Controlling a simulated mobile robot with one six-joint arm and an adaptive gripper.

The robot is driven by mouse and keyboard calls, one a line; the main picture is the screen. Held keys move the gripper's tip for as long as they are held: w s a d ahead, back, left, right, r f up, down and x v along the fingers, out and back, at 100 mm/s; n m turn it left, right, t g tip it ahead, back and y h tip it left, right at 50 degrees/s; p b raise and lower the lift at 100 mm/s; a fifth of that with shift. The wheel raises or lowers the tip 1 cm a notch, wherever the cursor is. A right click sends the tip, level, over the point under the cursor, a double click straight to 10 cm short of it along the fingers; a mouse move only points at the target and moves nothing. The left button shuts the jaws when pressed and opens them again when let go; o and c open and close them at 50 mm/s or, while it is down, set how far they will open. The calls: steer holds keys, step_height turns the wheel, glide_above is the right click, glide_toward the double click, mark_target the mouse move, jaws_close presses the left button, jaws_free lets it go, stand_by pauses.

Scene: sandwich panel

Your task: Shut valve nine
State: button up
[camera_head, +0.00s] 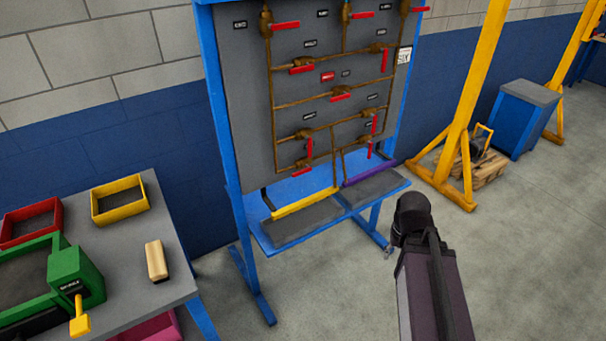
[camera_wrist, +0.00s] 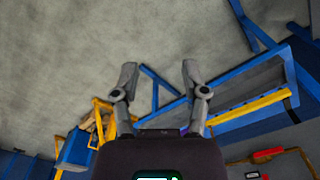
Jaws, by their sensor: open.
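The grey valve panel (camera_head: 232,110) stands upright in a blue frame in the head view. It carries brown pipes (camera_head: 271,100) and several valves with red handles, such as an upper-left handle (camera_head: 286,25), a middle handle (camera_head: 341,97) and a lower-left handle (camera_head: 309,147). Some handles point sideways and others hang down. The small labels are too small to read, so I cannot tell which valve is nine. My gripper (camera_wrist: 159,70) is open and empty in the wrist view, apart from the panel. One red handle (camera_wrist: 268,154) shows at lower right there.
A blue shelf (camera_head: 262,240) with dark trays juts out below the panel. A grey table (camera_head: 205,265) at left holds a yellow bin (camera_head: 120,190), a red bin (camera_head: 60,215) and a green device (camera_head: 78,268). A yellow post (camera_head: 468,90) stands right.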

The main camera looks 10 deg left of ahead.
stand_by(0.3)
steer(key=m+t+y+b, duration=1)
steer(key=t+y+b, duration=0.3)
steer(key=b, duration=0.9)
glide_toward(299, 174)
steer(key=s+d+h, duration=0.1)
steer(key=s, duration=0.2)
steer(key=shift+s+d+r+t, duration=0.1)
steer(key=shift+d+t, duration=0.05)
steer(key=shift+t, duration=0.25)
steer(key=x, duration=1.3)
steer(key=shift+w, duration=0.4)
jaws_close()
